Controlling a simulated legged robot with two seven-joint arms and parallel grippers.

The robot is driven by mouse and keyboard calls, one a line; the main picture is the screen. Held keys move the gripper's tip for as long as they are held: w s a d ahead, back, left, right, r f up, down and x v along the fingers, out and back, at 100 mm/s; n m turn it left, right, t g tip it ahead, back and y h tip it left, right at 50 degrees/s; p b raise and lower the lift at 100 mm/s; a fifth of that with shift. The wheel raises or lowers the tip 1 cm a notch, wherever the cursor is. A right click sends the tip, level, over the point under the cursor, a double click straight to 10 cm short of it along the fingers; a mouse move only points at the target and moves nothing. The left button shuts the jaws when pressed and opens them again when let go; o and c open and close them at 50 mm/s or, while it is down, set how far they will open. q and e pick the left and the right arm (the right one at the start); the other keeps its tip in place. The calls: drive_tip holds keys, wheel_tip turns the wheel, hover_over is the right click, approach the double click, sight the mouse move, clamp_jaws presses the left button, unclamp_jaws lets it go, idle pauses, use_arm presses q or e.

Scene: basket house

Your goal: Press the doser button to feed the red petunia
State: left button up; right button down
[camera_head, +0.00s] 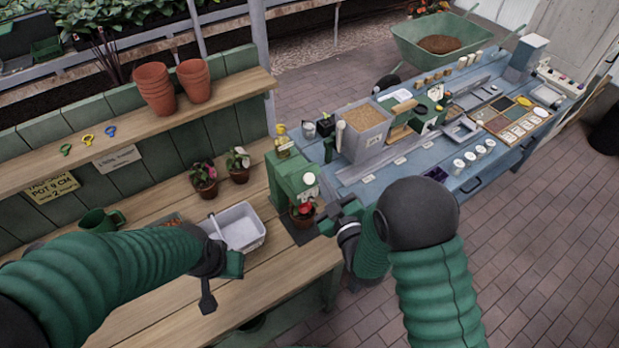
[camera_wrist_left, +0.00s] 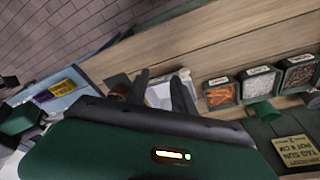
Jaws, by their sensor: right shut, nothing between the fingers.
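The green doser (camera_head: 284,181) stands near the right end of the wooden bench. A round white disc, apparently its button (camera_head: 309,179), shows on its front. A red-flowered plant, apparently the red petunia (camera_head: 305,208), stands in a brown pot under the doser's head. My right gripper (camera_head: 331,218) is shut and empty, just right of the potted plant and lower than the disc, apart from the disc. My left gripper (camera_head: 219,278) is open and empty over the bench's front part, near the white tray (camera_head: 240,228). Its two spread fingers also show in the left wrist view (camera_wrist_left: 160,82).
Two small potted flowers (camera_head: 203,181) stand behind the tray. Stacked clay pots (camera_head: 154,88) sit on the shelf above. A green mug (camera_head: 100,220) is at the left. The blue bench (camera_head: 400,160) with bins and tools lies beyond my right arm.

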use_arm(q)
clamp_jaws()
idle(1.4)
